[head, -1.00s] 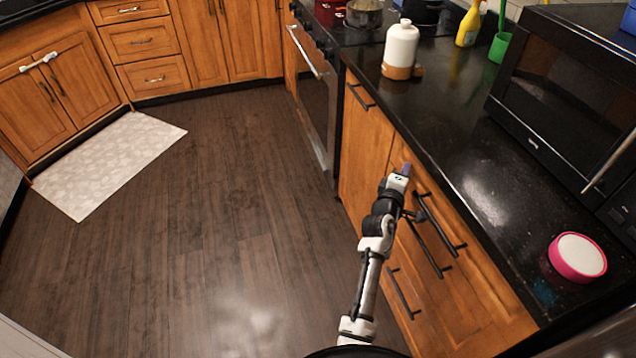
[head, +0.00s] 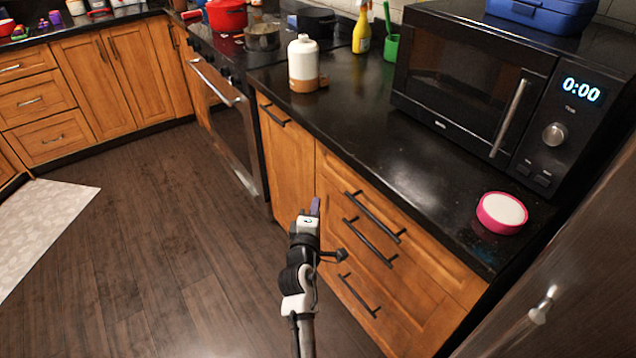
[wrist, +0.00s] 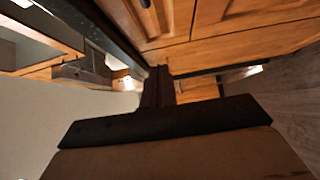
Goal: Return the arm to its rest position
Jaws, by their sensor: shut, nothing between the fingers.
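My gripper (head: 315,206) is at the end of my raised arm, in the lower middle of the head view. It is shut and empty. It shows in front of the wooden drawer cabinet (head: 384,262), below the dark counter edge; I cannot tell how far it is from the cabinet front. In the wrist view the shut fingers (wrist: 158,85) show dark in the middle, with wooden cabinet fronts above them. The view there is tilted, and most of the room is hard to make out.
The black counter (head: 400,140) holds a white and brown bottle (head: 303,64), a microwave (head: 470,85) and a pink-rimmed round container (head: 501,213). Drawer handles (head: 370,240) stick out near my arm. The stove (head: 225,120) stands farther back.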

